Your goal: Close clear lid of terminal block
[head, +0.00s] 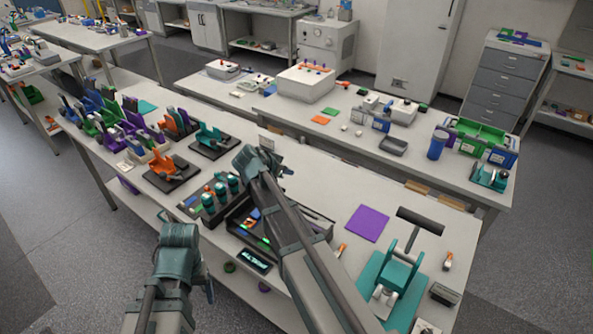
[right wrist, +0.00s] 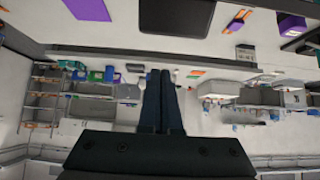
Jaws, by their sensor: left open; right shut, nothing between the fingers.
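I cannot pick out the terminal block or its clear lid for certain in either view. My right gripper (head: 270,160) reaches over the middle of the near table in the head view, close to a small pale upright piece (head: 268,142); I cannot tell whether they touch. In the right wrist view its dark fingers (right wrist: 161,100) are together with nothing between them. My left gripper (head: 180,237) is low at the table's front edge in the head view, left of the black tray. Its fingers are hard to make out; it is open and holds nothing that I can see.
The near table (head: 330,185) carries teal cylinders (head: 220,193), a black tray (head: 318,222), an orange fixture (head: 168,168), a teal fixture (head: 210,139), a purple mat (head: 367,223) and a teal press (head: 399,277). A second bench behind holds a white instrument (head: 303,84) and a blue cup (head: 438,144).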

